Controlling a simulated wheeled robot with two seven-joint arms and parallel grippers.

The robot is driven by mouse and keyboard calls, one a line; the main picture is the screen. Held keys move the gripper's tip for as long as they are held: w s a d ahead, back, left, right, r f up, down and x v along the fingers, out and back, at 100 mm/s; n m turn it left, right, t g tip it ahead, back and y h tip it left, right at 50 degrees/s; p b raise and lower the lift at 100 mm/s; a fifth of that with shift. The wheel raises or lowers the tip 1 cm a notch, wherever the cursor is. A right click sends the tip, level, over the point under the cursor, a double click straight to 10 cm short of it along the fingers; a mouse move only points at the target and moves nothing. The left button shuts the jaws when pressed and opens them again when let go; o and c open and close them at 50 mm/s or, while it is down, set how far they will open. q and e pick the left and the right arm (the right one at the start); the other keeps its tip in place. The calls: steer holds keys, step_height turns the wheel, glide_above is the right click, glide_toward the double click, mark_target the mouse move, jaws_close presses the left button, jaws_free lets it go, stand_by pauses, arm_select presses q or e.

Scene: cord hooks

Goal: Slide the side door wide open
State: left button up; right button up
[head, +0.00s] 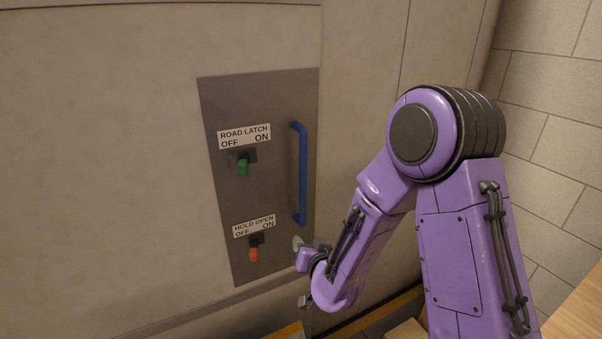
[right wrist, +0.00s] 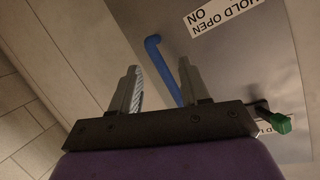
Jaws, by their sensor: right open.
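The side door (head: 120,130) is a large beige panel, and I see no gap at its visible edges. A grey metal plate (head: 275,100) on it carries an upright blue handle (head: 303,175). Left of the handle are a green lever (head: 242,167) under a ROAD LATCH label and an orange lever (head: 253,254) under a HOLD OPEN label. I cannot tell which setting either is at. My right gripper (head: 300,270) is open near the handle's lower end. In the right wrist view the blue handle (right wrist: 155,60) shows between the open fingers (right wrist: 158,80), partly hidden. My left gripper is out of view.
A tiled wall (head: 555,130) stands at the right. A yellow strip (head: 375,313) runs along the floor below the panel. A wooden surface (head: 580,310) is at the lower right. My right arm covers part of the wall panel right of the handle.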

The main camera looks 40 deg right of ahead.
mark_target(304, 175)
steer(key=w+d+r+n+t+h, duration=0.1)
steer(key=d+r+n+t+h, duration=0.2)
steer(key=r, duration=1)
steer(key=shift+n+t+y, duration=0.4)
steer(key=shift+n+y, duration=0.2)
steer(key=shift+y, duration=0.1)
steer(key=p+x, duration=0.3)
steer(key=x, duration=0.8)
steer(key=shift+w+d+f, duration=0.15)
steer(key=shift+d, duration=0.1)
steer(key=shift+a, duration=0.1)
jaws_close()
